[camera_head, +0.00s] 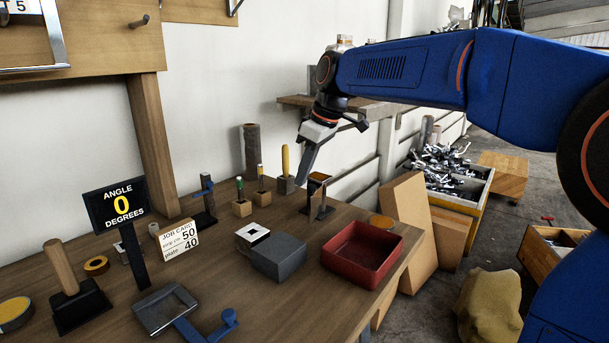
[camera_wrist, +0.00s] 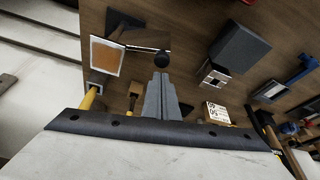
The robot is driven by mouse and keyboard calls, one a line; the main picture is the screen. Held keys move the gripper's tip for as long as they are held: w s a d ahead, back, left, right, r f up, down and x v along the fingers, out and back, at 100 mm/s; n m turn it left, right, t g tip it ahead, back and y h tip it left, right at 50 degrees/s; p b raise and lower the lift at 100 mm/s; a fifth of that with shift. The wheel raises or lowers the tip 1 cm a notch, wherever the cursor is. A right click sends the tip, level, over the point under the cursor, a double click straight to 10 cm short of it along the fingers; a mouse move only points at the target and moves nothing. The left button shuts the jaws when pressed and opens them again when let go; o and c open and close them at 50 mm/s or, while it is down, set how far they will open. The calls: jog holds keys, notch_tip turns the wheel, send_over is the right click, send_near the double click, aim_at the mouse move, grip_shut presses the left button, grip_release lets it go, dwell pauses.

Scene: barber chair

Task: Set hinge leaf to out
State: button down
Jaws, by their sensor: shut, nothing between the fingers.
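An upright hinge-like fitting stands near the back right of the workbench, and a flat brownish plate on it, which looks like the hinge leaf (camera_head: 317,200), faces the camera. In the wrist view, a thin plate (camera_wrist: 145,41) with a dark round knob (camera_wrist: 161,59) shows beside an orange, pale-edged panel (camera_wrist: 106,56); I take this to be the same fitting. My gripper (camera_head: 300,182) is shut and empty, pointing down just left of and above the fitting. Its closed fingers (camera_wrist: 160,78) also show in the wrist view, near the knob; I cannot tell whether they touch anything.
A red tray (camera_head: 386,276) and a grey block (camera_head: 279,256) lie in front of the fitting. Yellow- and green-handled tools (camera_head: 286,168) stand to its left. An angle display (camera_head: 117,218) reads 0 degrees, behind a blue crank (camera_head: 215,323).

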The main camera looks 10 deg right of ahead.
notch_tip(320, 180, up, 10)
jog(key=s+d+n+g, duration=0.2)
jog(key=d+n, duration=0.4)
jog(key=d, duration=0.6)
jog(key=a+f, duration=0.6)
jog(key=f, duration=0.4)
jog(key=shift+w+a+m, duration=0.3)
jog(key=shift+w+a, duration=0.05)
jog(key=shift+w, duration=0.1)
